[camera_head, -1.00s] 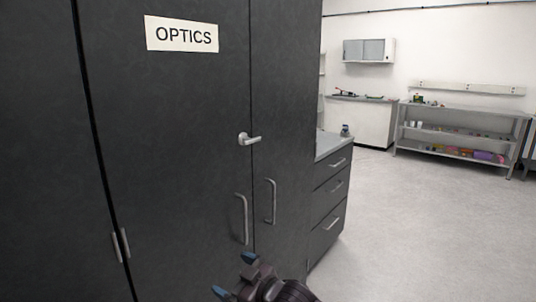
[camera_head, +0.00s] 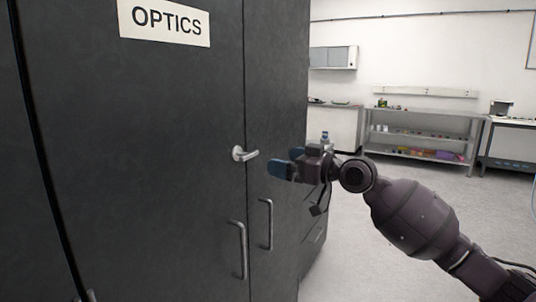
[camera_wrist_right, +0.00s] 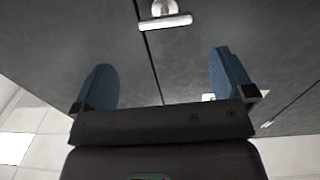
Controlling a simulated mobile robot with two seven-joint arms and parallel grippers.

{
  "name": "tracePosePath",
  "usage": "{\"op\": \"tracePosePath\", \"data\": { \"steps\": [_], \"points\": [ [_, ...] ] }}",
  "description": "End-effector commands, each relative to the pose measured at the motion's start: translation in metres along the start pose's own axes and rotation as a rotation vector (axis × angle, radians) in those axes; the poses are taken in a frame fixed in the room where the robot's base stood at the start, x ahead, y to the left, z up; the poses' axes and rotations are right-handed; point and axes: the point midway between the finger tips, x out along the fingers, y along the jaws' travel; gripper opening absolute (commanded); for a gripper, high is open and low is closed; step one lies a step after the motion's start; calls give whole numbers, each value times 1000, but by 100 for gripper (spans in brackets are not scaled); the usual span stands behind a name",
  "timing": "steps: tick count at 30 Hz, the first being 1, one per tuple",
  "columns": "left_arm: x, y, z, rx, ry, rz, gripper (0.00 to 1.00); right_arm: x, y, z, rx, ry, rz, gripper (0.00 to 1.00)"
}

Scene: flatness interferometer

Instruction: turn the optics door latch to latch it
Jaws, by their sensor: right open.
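The dark optics door (camera_head: 140,150) is closed, with a white OPTICS label (camera_head: 165,22) near its top. Its silver latch (camera_head: 246,154) sits by the door's right edge, its lever pointing right across the seam. My right gripper (camera_head: 285,166) is open and empty, just right of the latch in the head view and apart from it. In the right wrist view, the latch (camera_wrist_right: 166,20) shows at the top, beyond and between the two blue fingertips (camera_wrist_right: 160,78). My left gripper is not in view.
Two silver pull handles, left (camera_head: 238,250) and right (camera_head: 266,224), hang below the latch on either side of the seam. A drawer unit stands right of the cabinet, partly hidden by my arm. A shelf rack (camera_head: 420,135) stands at the back; the floor at right is open.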

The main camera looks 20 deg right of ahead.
Motion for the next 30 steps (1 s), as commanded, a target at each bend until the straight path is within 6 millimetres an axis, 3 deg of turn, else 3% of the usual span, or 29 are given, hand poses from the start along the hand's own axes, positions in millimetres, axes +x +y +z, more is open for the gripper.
{"op": "tracePosePath", "data": {
  "steps": [5, 11, 24, 30],
  "points": [
    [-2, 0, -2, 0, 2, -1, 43, 1, -6, 1, 38, -3, -42, 100],
    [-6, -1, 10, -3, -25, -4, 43, 14, -6, 1, 23, -3, -40, 100],
    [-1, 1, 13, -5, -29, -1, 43, 84, -9, 3, 24, -5, -40, 100],
    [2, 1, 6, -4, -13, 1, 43, 103, -10, 3, 22, -5, -39, 100]
  ]
}}
